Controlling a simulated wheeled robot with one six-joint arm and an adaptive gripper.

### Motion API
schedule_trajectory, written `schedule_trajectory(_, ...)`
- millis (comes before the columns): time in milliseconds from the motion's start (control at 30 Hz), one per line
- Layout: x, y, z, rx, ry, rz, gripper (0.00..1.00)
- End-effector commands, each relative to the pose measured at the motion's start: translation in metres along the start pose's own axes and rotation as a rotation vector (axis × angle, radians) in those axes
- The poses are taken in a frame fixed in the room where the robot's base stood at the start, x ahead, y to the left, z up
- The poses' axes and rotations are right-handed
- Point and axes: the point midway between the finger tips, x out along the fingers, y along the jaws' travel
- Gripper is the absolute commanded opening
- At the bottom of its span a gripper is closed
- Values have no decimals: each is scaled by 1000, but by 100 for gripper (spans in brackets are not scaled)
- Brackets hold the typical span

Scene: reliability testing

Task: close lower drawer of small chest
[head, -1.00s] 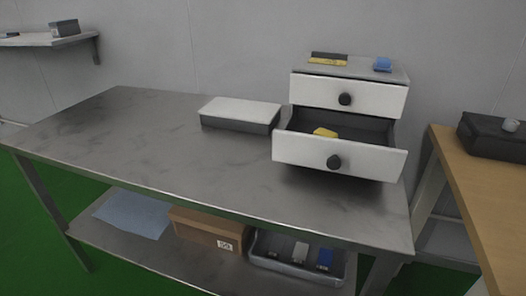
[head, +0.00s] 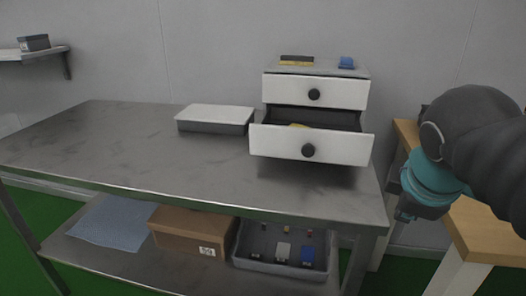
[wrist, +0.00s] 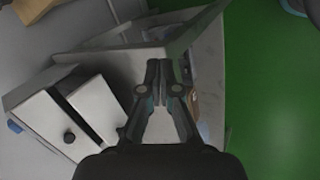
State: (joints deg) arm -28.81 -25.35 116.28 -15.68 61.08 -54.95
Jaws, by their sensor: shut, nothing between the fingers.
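The small chest (head: 318,67) stands on the metal bench with its upper drawer (head: 340,95) shut. Its lower drawer (head: 345,150) is pulled out, with a dark round knob (head: 308,150) and a yellow item (head: 298,125) partly visible inside. In the wrist view the chest lies at the left, with the upper drawer (wrist: 50,118) and the protruding lower drawer front (wrist: 98,105). My gripper (head: 406,214) is right of the bench, apart from the chest. It is shut and empty in the wrist view (wrist: 165,68).
A grey box with a white lid (head: 215,112) sits left of the chest on the bench (head: 110,150). A wooden table (head: 485,230) stands at the right, near my arm. A cardboard box (head: 185,232) and a grey bin (head: 270,268) are on the lower shelf. The bench's left is clear.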

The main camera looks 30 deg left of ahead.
Motion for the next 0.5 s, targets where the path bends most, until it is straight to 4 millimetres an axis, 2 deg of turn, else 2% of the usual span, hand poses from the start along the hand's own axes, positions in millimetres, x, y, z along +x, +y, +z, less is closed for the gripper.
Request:
schedule_trajectory(33,1,7,-26,-167,11,13,0)
schedule_trajectory(233,-19,30,-118,-817,14,97,0)
schedule_trajectory(400,-43,31,-196,-1304,-11,185,0)
schedule_trajectory(500,-57,26,-231,-1519,-34,230,0)
